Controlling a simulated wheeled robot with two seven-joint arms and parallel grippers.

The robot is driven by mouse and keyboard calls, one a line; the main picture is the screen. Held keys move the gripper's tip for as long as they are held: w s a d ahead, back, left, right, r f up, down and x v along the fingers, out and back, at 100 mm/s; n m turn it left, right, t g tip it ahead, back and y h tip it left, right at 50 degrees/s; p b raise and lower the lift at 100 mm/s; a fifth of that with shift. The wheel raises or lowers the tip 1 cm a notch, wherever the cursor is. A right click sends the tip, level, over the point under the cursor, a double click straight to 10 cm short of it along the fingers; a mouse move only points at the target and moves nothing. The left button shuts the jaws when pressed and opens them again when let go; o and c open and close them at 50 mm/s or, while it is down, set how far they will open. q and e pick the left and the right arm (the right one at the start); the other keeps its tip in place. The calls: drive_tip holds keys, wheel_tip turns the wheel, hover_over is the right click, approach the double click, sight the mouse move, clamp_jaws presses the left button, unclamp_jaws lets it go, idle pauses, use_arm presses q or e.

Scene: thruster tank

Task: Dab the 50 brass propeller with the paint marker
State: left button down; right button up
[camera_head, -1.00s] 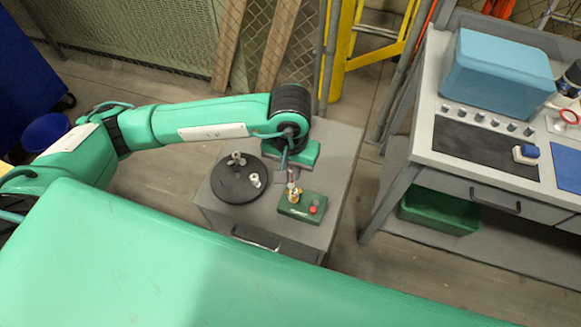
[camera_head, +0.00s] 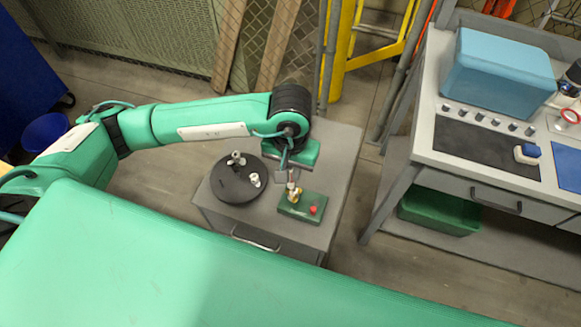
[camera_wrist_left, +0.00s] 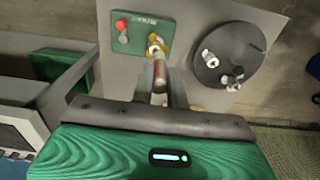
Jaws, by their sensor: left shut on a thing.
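My left gripper (camera_head: 288,178) points down over the small grey cabinet. It is shut on the paint marker, a slim white and red stick (camera_wrist_left: 159,72) in the left wrist view. The marker's far end is at the yellow brass propeller (camera_wrist_left: 152,46), which also shows in the head view (camera_head: 295,195). I cannot tell whether they touch. The propeller is at a green block (camera_head: 302,208) with a red knob (camera_head: 313,210). The marker hides part of the propeller. My right gripper is not in view.
A round black disc (camera_head: 228,188) with pale small parts (camera_head: 254,180) lies beside the green block on the cabinet top (camera_head: 342,165). A workbench (camera_head: 425,135) with a blue box (camera_head: 500,75) stands at the right, a green bin (camera_head: 437,212) beneath it.

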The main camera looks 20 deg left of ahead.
use_arm(q)
drive_tip(key=shift+f+b, duration=0.15)
drive_tip(key=shift+b, duration=0.4)
idle(1.9)
drive_tip(key=shift+r+p, duration=0.65)
drive_tip(key=shift+r, duration=1.95)
